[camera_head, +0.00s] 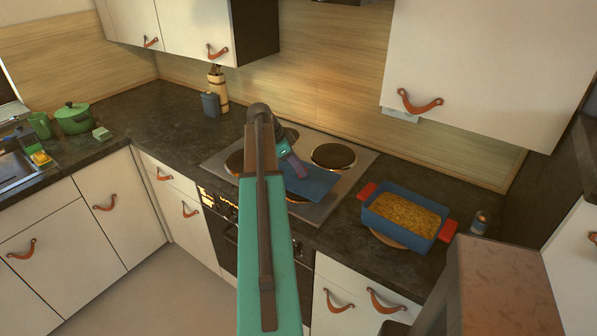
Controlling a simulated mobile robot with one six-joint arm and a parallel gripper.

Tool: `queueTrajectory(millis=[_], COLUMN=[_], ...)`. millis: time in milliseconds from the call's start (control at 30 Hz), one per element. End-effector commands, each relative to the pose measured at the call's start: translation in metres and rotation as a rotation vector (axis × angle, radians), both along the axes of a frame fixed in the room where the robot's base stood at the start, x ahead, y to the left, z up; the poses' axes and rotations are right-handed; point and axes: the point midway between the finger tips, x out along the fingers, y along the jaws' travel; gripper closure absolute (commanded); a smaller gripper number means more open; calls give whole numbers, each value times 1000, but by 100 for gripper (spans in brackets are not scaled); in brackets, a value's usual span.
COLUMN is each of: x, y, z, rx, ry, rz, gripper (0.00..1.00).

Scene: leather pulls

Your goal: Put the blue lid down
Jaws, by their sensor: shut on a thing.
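The blue lid (314,183) is a flat blue rectangle at the front middle of the stove. My gripper (291,168) is at the lid's upper left and is shut on it. My arm hides the lid's left side and part of the gripper. I cannot tell whether the lid touches the stove or is held just above it. A blue baking dish (402,236) with red handles and yellow-brown food stands uncovered on a round board to the right of the stove.
The stove (362,166) has several dark round plates. A small jar (480,222) stands right of the dish. A green pot (73,118) stands by the sink at the far left. Dark counter (150,115) is free left of the stove. Upper cabinets (480,60) overhang the back.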

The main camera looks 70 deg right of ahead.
Motion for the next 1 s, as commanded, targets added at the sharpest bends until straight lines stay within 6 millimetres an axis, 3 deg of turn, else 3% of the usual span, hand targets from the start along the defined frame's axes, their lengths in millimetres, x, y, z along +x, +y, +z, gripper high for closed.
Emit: queueTrajectory(millis=[300,767,800,900,1000], x=[0,0,0,1,1], y=[0,0,0,0,0], z=[-21,-26,-26,-26,-26], rx=[-1,-2,-1,-1,-1], ry=[0,0,0,0,0], rz=[0,1,0,0,0], gripper=[100,100,67,53,53])
